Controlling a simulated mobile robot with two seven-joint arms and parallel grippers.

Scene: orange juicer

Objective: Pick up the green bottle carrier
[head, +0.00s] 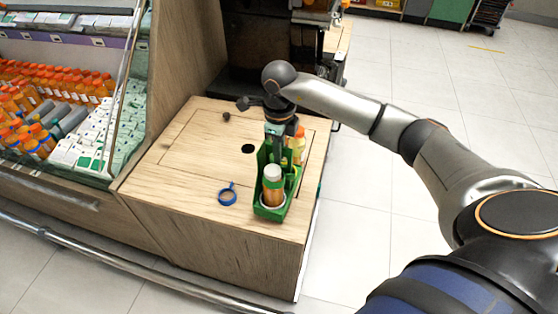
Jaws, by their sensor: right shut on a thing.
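The green bottle carrier (265,209) stands on the wooden counter, near its front right part. It holds a bottle with a white cap and orange-brown contents (273,186) at the front, and a yellowish bottle with an orange cap (298,146) behind. My right gripper (279,135) reaches in from the right and points down over the carrier's middle. It is shut on the carrier's upper part; the fingertips are partly hidden and small. The carrier looks upright, and I see no clear gap under it. My left gripper is not in view.
A blue ring-shaped item (228,194) lies on the wooden counter (180,180) left of the carrier. A round dark hole (248,149) and a small dark knob (226,116) are behind it. A shelf with orange bottles (60,80) stands at left. A dark machine is at the back.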

